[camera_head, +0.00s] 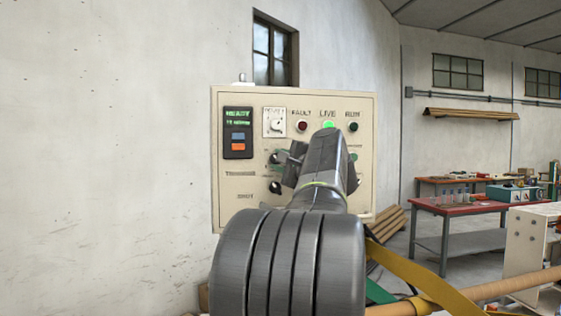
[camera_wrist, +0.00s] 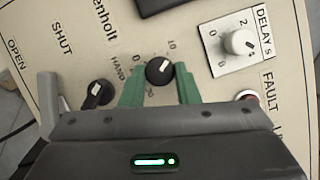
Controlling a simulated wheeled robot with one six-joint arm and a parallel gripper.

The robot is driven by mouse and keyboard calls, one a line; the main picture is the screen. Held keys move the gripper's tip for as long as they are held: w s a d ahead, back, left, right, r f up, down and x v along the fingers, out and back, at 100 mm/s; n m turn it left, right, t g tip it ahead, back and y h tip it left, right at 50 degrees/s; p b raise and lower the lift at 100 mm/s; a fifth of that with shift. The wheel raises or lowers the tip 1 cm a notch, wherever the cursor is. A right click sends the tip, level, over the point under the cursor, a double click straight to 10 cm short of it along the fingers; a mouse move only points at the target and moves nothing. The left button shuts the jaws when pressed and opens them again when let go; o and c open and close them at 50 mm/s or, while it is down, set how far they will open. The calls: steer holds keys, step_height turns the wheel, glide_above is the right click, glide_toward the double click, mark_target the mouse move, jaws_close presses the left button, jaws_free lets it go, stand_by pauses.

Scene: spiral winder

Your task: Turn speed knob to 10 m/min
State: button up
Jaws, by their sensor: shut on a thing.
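A black speed knob (camera_wrist: 159,71) sits on the cream control panel (camera_head: 366,140). Its white mark points to the upper right in the wrist view. Printed figures around it include 0 and 10; others are blurred. My gripper (camera_wrist: 160,78) has its green fingers on either side of the knob and is shut on it. In the head view my gripper (camera_head: 291,162) is in front of the panel and, with my arm, hides much of its middle. The green display (camera_head: 238,117) reads READY; its second line is too small to read.
A white delay knob (camera_wrist: 240,43) and a red fault lamp (camera_wrist: 247,95) are close to the right finger in the wrist view. A black switch (camera_wrist: 97,93) is at the left. A green live lamp (camera_head: 327,125) is lit. A red-topped bench (camera_head: 455,206) stands farther right.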

steer(key=shift+n+g, duration=0.4)
steer(key=shift+n, duration=0.4)
steer(key=o, duration=1)
steer(key=shift+c, duration=0.2)
steer(key=shift+s, duration=0.1)
steer(key=b+v, duration=0.3)
steer(key=v, duration=1)
steer(key=shift+s+d, duration=0.15)
steer(key=shift+s, duration=0.1)
steer(key=shift+w+r, duration=0.1)
steer(key=shift+r, duration=0.05)
